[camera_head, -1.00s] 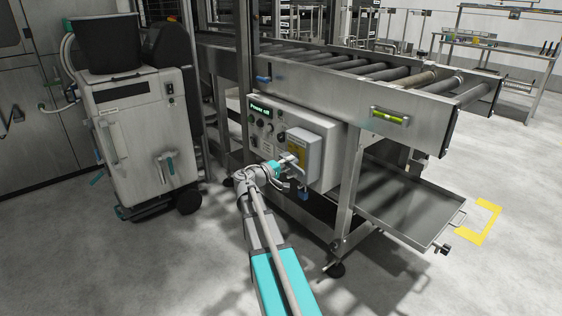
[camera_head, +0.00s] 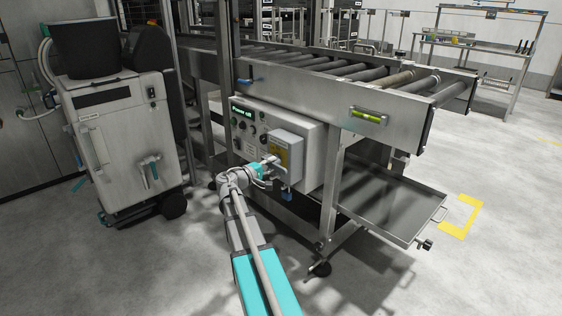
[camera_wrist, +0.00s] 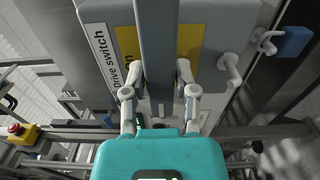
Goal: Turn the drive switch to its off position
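The drive switch sits on a raised grey box (camera_head: 292,140) at the right of the control panel (camera_head: 248,150). In the wrist view, a label reading "Drive switch" (camera_wrist: 107,68) runs along the box beside a yellow plate. A long grey bar, seemingly the switch handle (camera_wrist: 157,50), stands upright in the middle of that view. My gripper (camera_wrist: 160,78) has one finger on each side of this bar, close to its edges. Whether the fingers press on it cannot be told. In the head view, my gripper (camera_head: 267,165) is at the box's front left; the handle is mostly hidden there.
A roller conveyor (camera_head: 340,95) runs above the panel, and a metal tray (camera_head: 385,200) lies low at right. A wheeled grey cabinet (camera_head: 125,135) stands at left. A blue padlock-like piece (camera_wrist: 292,41) hangs near the box. A red button (camera_wrist: 14,128) shows at lower left.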

